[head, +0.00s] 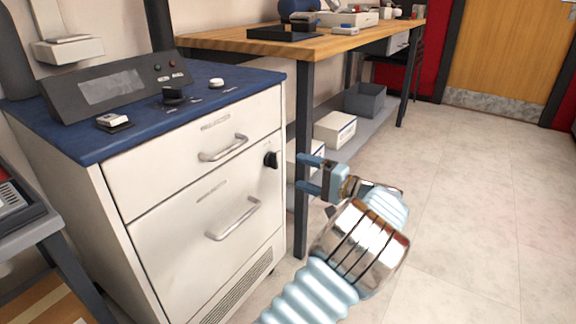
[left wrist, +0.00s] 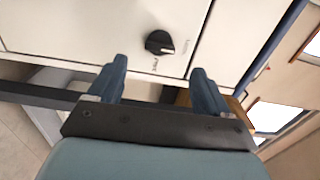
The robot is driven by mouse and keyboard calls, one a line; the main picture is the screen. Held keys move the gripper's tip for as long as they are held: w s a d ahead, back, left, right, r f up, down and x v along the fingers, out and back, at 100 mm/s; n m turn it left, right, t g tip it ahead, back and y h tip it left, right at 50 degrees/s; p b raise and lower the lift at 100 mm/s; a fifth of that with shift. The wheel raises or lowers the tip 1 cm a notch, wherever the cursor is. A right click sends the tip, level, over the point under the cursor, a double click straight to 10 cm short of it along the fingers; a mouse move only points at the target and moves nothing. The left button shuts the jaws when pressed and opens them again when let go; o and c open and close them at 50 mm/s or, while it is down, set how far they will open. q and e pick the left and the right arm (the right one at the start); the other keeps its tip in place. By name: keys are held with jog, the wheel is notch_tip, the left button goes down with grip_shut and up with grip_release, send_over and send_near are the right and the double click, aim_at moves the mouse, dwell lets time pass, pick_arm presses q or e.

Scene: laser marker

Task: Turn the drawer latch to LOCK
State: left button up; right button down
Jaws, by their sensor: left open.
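The drawer latch (head: 271,160) is a round black knob on the cabinet's white front, at the right end of the upper drawer. In the left wrist view the latch (left wrist: 159,42) shows a pale pointer line slanting to the right. Small labels sit right of it and below it, too small to read surely. My left gripper (head: 300,173) is open, its two blue fingers pointing at the latch from the right in the head view, apart from it. In the left wrist view the latch lies between and beyond the fingertips (left wrist: 158,66). My right gripper is not in view.
The white cabinet (head: 190,180) has two drawers with bar handles and a blue top carrying a control panel (head: 118,88) and knobs. A wooden workbench (head: 270,42) with a dark leg stands close behind the left gripper. Floor at the right is clear.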

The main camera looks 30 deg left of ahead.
pick_arm(q)
jog(key=d, duration=0.5)
jog(key=shift+s+d, duration=0.25)
jog(key=shift+d, duration=0.15)
jog(key=s+a+f+m+g+h+p, duration=0.1)
jog(key=s+f+h+p, duration=0.2)
jog(key=f, duration=0.6)
jog(key=s+a+f+m+g+h+p, duration=0.1)
jog(key=s+f+h, duration=0.3)
jog(key=f, duration=0.5)
jog(key=s+a+f+m+g+h+p, duration=0.1)
jog(key=s+a+f+m+h, duration=0.2)
jog(key=f, duration=0.6)
jog(key=s+d+f+n+g+h+p, duration=0.1)
jog(key=s+d+f+h+p, duration=0.1)
jog(key=s+d+f+h, duration=0.3)
jog(key=s+d+f+n+h+p, duration=0.1)
jog(key=s+d+n+h+p, duration=0.1)
jog(key=s+d, duration=0.3)
jog(key=s+d+r+n+t+h+p, duration=0.3)
jog(key=s+d+n+h, duration=0.1)
jog(key=s, duration=0.5)
jog(key=d+h, duration=0.1)
jog(key=d, duration=0.1)
jog(key=shift+d+r+n, duration=0.3)
jog(key=shift+d+r, duration=0.1)
